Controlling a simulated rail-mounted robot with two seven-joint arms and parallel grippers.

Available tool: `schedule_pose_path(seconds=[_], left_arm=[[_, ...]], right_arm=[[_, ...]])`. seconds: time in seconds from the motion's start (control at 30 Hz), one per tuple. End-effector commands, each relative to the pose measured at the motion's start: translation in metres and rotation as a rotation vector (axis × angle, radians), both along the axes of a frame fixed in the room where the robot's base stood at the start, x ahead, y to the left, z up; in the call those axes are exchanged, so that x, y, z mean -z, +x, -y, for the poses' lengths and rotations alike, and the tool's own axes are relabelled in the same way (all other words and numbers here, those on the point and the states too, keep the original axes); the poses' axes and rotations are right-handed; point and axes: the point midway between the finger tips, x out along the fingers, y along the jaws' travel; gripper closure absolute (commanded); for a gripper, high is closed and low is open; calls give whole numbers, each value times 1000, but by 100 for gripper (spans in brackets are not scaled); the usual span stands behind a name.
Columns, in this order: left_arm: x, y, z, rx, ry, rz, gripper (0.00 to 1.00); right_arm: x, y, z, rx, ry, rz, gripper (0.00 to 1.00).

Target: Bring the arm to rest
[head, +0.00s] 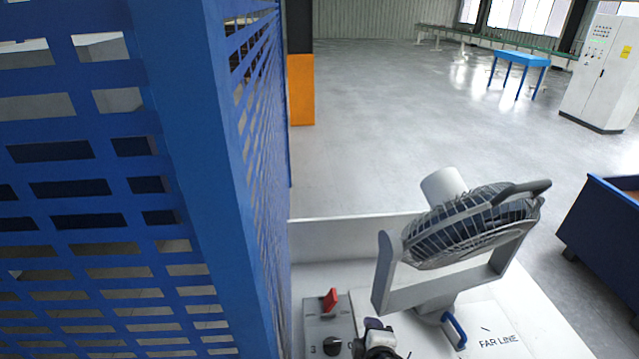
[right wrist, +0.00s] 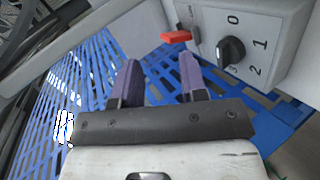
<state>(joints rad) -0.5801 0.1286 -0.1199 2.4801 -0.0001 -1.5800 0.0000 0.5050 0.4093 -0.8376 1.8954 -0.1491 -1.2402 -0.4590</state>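My right gripper (head: 374,326) is at the bottom of the head view, just right of a grey control box (head: 313,305). In the right wrist view its two purple fingers (right wrist: 163,78) are apart with nothing between them. The box carries a red lever (head: 330,299) and a black rotary knob (head: 332,346). The right wrist view shows the knob (right wrist: 231,50) with marks 0, 1, 2 and 3, and the red lever (right wrist: 176,37), both beyond the fingertips and apart from them. My left gripper is not in view.
A caged fan (head: 470,225) in a grey bracket stands on the white table (head: 345,240), close to my right gripper. A blue handle (head: 454,330) and a "FAR LINE" label (head: 498,341) are nearby. A blue perforated panel (head: 190,130) fills the left. A dark blue bin (head: 605,230) stands right.

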Motion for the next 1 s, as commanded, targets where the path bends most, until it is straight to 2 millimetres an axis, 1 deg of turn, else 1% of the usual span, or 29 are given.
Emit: schedule_pose_path(seconds=[0.03,0.1,0.17,0.2,0.27,0.33,0.47,0.57,0.67,0.7,0.77,0.8,0.87,0.9,0.97,1.0], left_arm=[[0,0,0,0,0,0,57],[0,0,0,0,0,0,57],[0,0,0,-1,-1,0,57],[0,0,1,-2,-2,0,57],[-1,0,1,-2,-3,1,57],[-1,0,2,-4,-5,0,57],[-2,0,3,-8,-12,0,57],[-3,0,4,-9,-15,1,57],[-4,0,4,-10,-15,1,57],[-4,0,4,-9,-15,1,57],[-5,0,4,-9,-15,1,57],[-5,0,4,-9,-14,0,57],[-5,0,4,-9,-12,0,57],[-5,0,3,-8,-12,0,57],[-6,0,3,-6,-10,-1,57],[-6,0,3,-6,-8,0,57]], right_arm=[[-16,-2,2,53,86,1,61],[-35,-7,5,131,211,-1,61],[-48,-16,9,199,322,-15,61],[-55,-24,12,248,401,-28,61],[-62,-38,18,318,515,-56,61],[-64,-57,27,389,619,-91,61],[-57,-90,42,478,735,-155,61],[-45,-119,56,537,797,-206,61],[-28,-152,72,610,856,-254,61],[-18,-167,79,646,872,-277,61],[-3,-189,89,704,887,-312,61],[8,-204,95,743,889,-339,61],[27,-226,102,800,886,-383,61],[39,-240,105,836,879,-418,61],[56,-261,108,881,865,-467,61],[66,-275,108,904,855,-499,61]])
